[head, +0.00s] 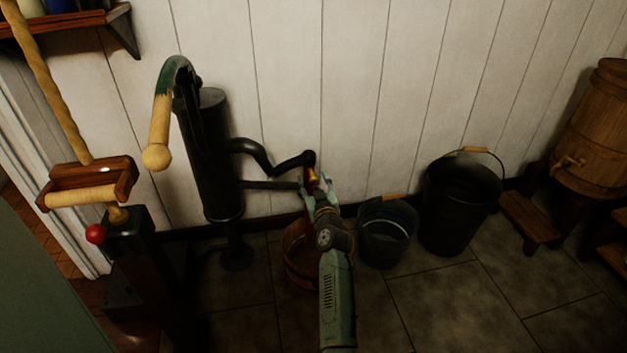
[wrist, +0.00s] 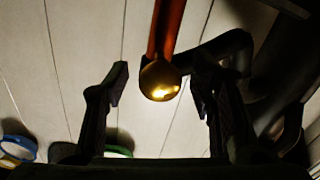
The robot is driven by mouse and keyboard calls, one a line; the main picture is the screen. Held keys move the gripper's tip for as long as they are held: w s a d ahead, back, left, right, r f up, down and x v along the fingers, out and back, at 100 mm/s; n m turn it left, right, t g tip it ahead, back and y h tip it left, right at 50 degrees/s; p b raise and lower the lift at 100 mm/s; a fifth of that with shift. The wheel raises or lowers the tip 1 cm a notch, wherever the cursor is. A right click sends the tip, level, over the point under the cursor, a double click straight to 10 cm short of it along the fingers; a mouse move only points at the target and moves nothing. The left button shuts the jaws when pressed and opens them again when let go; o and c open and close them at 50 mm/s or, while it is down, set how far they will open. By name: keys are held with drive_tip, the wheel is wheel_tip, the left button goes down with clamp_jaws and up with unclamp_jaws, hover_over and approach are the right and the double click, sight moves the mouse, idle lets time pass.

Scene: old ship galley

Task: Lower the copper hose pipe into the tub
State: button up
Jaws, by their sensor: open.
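The copper hose pipe (wrist: 170,32) shows in the wrist view as a reddish tube with a round brass end (wrist: 160,81). In the head view a small part of the pipe (head: 312,177) shows by the pump's spout, mostly hidden by my gripper (head: 317,186). My gripper (wrist: 160,76) is open, with one finger on each side of the brass end; I see gaps between them. The wooden tub (head: 294,270) stands on the floor below, partly hidden by my arm.
The black hand pump (head: 213,165) with its curved handle stands left of my gripper. A small dark bucket (head: 386,240) and a larger black bucket (head: 458,213) stand to the right. A wooden barrel (head: 597,130) is far right. The tiled floor in front is clear.

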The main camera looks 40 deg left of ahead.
clamp_jaws()
idle(0.7)
